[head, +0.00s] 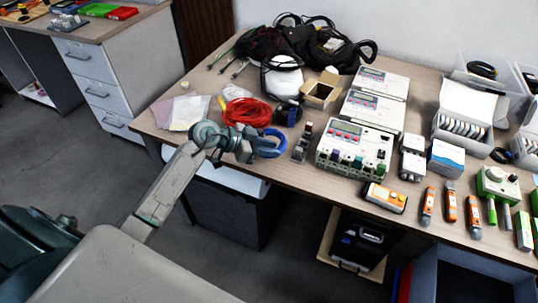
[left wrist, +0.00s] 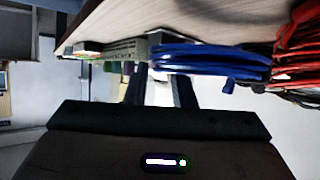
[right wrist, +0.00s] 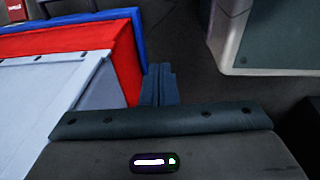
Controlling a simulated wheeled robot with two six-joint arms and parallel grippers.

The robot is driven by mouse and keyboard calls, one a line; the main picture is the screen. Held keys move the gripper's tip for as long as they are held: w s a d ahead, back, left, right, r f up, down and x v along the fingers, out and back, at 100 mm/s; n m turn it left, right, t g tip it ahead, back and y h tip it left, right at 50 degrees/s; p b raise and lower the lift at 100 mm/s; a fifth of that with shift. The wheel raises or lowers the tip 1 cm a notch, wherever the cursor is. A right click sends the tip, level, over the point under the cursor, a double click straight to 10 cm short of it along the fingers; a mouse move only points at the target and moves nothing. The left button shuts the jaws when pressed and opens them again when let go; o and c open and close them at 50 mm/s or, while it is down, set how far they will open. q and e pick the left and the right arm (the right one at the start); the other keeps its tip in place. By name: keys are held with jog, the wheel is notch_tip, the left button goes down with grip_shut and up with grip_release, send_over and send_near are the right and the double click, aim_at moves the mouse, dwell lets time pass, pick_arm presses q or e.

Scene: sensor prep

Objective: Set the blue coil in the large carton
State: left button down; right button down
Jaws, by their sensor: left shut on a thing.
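The blue coil (head: 279,137) is at the front edge of the table, left of centre in the head view. My left gripper (head: 262,148) is shut on it. In the left wrist view the blue coil (left wrist: 215,60) lies at the fingertips, close to the tabletop; whether it touches the top is unclear. An open brown carton (head: 321,93) stands farther back. A larger open white carton (head: 466,103) stands at the right with several discs in it. I cannot tell which carton is the large one. My right gripper (right wrist: 160,85) is shut and empty, beside a red box below the table.
A red coil (head: 247,112) and a dark coil (head: 288,113) lie beside the blue coil. A grey instrument (head: 354,148) stands to the right, with several tools along the front edge. Black cables and bags (head: 300,45) crowd the back. Red and blue boxes (right wrist: 120,50) are near my right gripper.

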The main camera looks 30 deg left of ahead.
pick_arm(q)
jog(key=shift+w+f, duration=0.1)
jog(key=shift+f, duration=1.65)
jog(key=c, duration=1.2)
grip_release()
jog(key=shift+a, duration=0.1)
